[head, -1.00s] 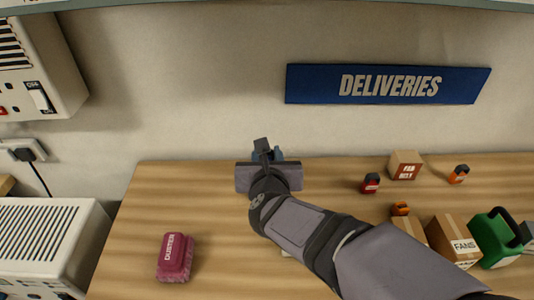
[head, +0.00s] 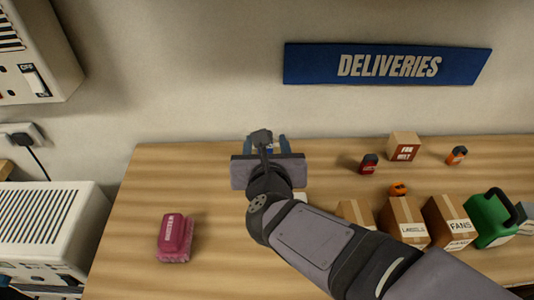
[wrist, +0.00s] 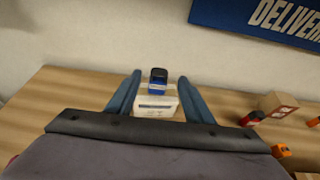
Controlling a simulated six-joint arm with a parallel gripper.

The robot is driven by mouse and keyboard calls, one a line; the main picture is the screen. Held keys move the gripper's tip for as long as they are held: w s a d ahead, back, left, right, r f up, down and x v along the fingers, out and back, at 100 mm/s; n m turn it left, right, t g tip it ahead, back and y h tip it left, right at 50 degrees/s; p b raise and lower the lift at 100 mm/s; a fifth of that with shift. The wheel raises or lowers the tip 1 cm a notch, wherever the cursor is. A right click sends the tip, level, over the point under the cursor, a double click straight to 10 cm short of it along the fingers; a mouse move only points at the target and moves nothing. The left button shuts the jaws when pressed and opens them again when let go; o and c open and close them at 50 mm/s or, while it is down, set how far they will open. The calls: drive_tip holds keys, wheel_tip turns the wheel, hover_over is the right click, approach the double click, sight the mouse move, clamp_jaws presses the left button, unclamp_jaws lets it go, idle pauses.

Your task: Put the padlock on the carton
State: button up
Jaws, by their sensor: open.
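A small blue block with a dark top, perhaps a padlock (wrist: 158,85), stands on the table near the wall. In the wrist view it shows between the fingers of my gripper (wrist: 160,75), apart from both. My gripper (head: 266,143) is open and, in the head view, largely hides the blue thing. A white box with print (wrist: 155,105) lies nearer to me, between the fingers in the wrist view. Brown cartons stand at the right: one marked FANS (head: 451,222), one marked LABELS (head: 404,222), a plain one (head: 354,213) and a small one at the back (head: 404,146).
Similar small red (head: 369,164) and orange (head: 456,156) things stand near the back carton. Another orange one (head: 398,189) is behind the LABELS carton. A green thing (head: 490,217) stands far right. A pink duster (head: 175,238) lies left, with clear table around it.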

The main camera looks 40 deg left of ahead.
drive_tip(key=shift+v, duration=2.95)
drive_tip(key=shift+w, duration=0.1)
